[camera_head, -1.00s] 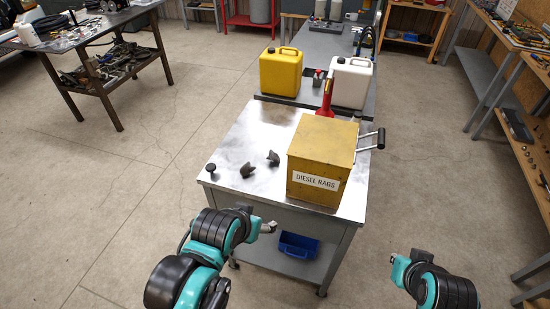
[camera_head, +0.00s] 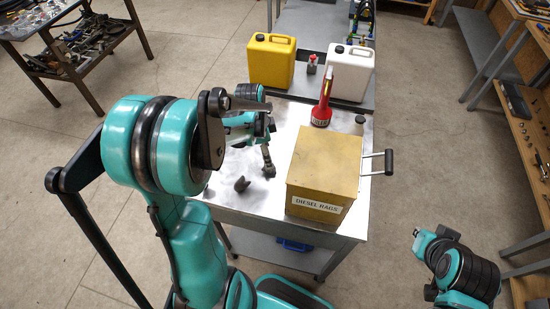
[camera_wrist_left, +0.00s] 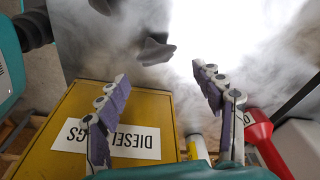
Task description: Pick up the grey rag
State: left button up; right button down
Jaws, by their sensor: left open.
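Two small dark grey-brown crumpled lumps, which look like rags, lie on the metal tabletop. One rag (camera_head: 242,184) lies clear, left of the yellow box. The other rag (camera_head: 268,171) is just below my left gripper (camera_head: 266,148) and partly hidden by it. In the left wrist view, one dark rag (camera_wrist_left: 156,51) lies ahead of my open left gripper (camera_wrist_left: 160,78), between the lines of its fingers and apart from them. Another dark lump (camera_wrist_left: 101,6) is cut by the top edge. Of my right arm only links show at the lower right.
A yellow box labelled DIESEL RAGS (camera_head: 322,172) stands close right of the rags. A red bottle (camera_head: 325,98), yellow canister (camera_head: 271,62) and white canister (camera_head: 348,73) stand behind. A blue bin (camera_head: 293,245) is on the shelf below.

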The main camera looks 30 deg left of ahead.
pick_arm(q)
jog(key=f, duration=0.2)
jog(key=f+b, duration=0.1)
jog(key=f, duration=0.1)
jog(key=d+f+b, duration=0.1)
jog(key=f, duration=0.2)
jog(key=shift+f, duration=0.1)
jog(key=c, duration=1.2)
